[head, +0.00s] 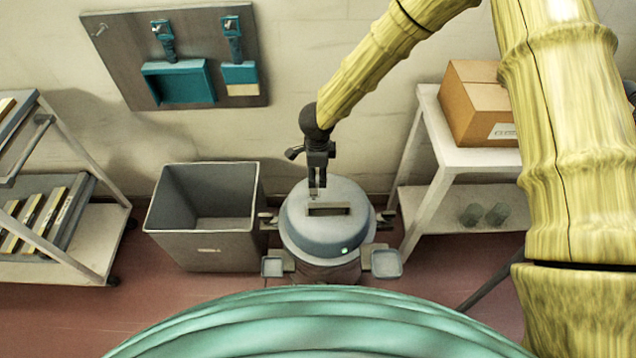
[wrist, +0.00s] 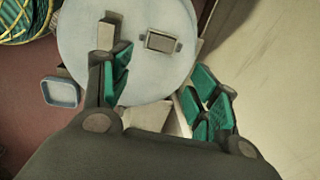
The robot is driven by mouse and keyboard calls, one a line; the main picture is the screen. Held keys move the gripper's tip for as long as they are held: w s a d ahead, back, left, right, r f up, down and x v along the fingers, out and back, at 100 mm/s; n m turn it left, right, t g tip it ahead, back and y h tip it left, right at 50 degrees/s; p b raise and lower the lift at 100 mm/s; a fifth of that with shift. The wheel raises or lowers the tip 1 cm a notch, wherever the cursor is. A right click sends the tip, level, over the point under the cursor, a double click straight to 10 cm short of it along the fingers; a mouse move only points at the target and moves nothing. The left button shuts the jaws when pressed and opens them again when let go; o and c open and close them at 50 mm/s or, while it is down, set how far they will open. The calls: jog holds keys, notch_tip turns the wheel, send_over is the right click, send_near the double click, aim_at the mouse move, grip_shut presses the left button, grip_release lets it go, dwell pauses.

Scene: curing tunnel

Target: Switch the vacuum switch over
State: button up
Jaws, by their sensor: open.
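The vacuum (head: 325,245) is a round grey canister with a domed lid, standing on the floor in the middle of the head view. A small green light shows on its front rim. Its lid (wrist: 88,60) fills the upper middle of the wrist view. A small framed fitting (wrist: 160,41), which looks like the switch, sits on the lid; I cannot tell which way it is set. My gripper (head: 317,190) points down over the back of the lid. In the wrist view my gripper (wrist: 160,82) has its teal-padded fingers apart, with nothing held between them.
An open grey bin (head: 205,243) stands left of the vacuum. A white shelf (head: 428,135) with a cardboard box (head: 478,105) stands at right. A trolley (head: 90,240) is at far left. A board (head: 172,55) with teal tools hangs on the wall behind.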

aim_at(317, 189)
jog(key=f, duration=0.6)
jog(key=w+f, duration=0.1)
jog(key=f, duration=0.2)
jog(key=shift+p, duration=0.3)
jog(key=c, duration=1)
